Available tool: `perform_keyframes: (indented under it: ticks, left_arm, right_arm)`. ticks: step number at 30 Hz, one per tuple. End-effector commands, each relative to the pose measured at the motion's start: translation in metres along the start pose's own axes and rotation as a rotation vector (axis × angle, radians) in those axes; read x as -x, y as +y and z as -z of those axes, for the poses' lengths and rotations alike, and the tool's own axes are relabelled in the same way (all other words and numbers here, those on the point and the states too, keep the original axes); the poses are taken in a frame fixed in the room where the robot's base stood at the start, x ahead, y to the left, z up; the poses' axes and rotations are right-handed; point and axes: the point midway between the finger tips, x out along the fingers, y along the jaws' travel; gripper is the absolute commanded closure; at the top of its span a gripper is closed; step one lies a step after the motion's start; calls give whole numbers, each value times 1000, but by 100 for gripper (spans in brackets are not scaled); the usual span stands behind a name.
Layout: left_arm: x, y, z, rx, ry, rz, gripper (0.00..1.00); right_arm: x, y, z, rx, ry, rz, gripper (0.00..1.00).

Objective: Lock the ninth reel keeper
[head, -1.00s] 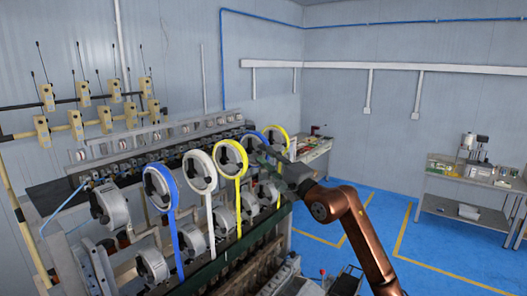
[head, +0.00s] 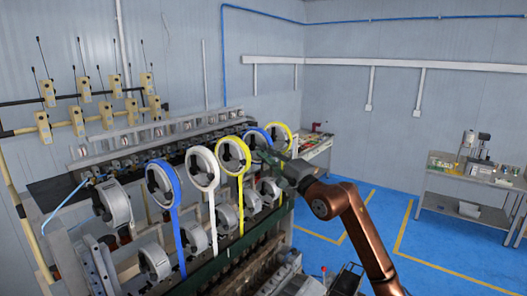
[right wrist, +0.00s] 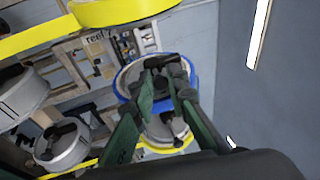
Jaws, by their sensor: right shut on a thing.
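My right gripper (right wrist: 163,80) is shut on the dark keeper (right wrist: 155,64) at the centre of a blue-rimmed reel (right wrist: 129,77) in the right wrist view. Its green fingers lie on either side of the keeper and hide part of it. In the head view the same gripper (head: 268,158) reaches in from the right at the far blue reel (head: 254,133), between two yellow reels. Whether the keeper is turned to its locked position cannot be told. My left gripper does not show.
A near yellow reel (head: 233,153), a white reel (head: 202,168) and a near blue reel (head: 163,184) stand along the winder. The far yellow reel (head: 284,131) is close behind my gripper. Grey drums hang below the reels. Blue floor (head: 400,250) is open to the right.

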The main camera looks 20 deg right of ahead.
Motion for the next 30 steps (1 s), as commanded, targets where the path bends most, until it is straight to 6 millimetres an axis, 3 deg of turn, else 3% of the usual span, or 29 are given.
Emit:
perform_keyframes:
  ticks: [30]
  left_arm:
    - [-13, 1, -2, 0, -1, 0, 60]
  right_arm:
    - [21, -8, 8, 1, 4, 4, 98]
